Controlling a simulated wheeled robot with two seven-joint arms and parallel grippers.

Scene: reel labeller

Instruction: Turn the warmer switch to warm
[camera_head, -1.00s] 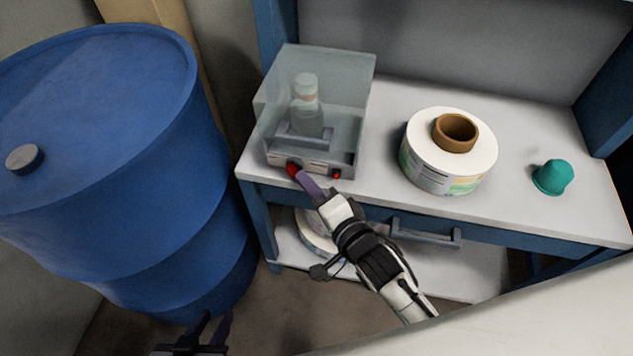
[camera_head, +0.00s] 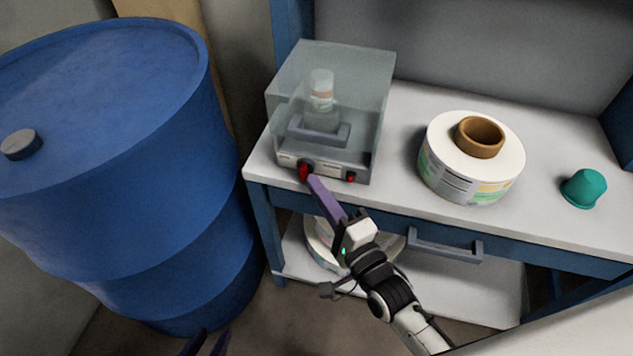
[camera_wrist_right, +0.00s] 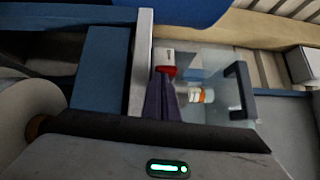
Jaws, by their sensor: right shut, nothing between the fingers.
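The warmer (camera_head: 360,160) is a clear box on a grey base at the left end of the bench, with a bottle (camera_head: 321,90) inside and a grey handle on its front. Its red switch knob (camera_head: 304,172) is at the left of the base front, and it also shows in the wrist view (camera_wrist_right: 166,70). My right gripper (camera_head: 313,182) is shut and empty, its purple fingertips right at the knob. I cannot tell whether they touch. The fingers hide part of the knob in the wrist view. My left gripper (camera_head: 208,345) shows only its dark fingertips, apart, at the bottom edge.
A small red light (camera_head: 350,177) is at the right of the warmer's base. A label reel (camera_head: 440,180) with a brown core and a teal cup (camera_head: 584,188) stand on the bench (camera_head: 540,225). A blue drum (camera_head: 110,190) is at left. More reels lie on the lower shelf.

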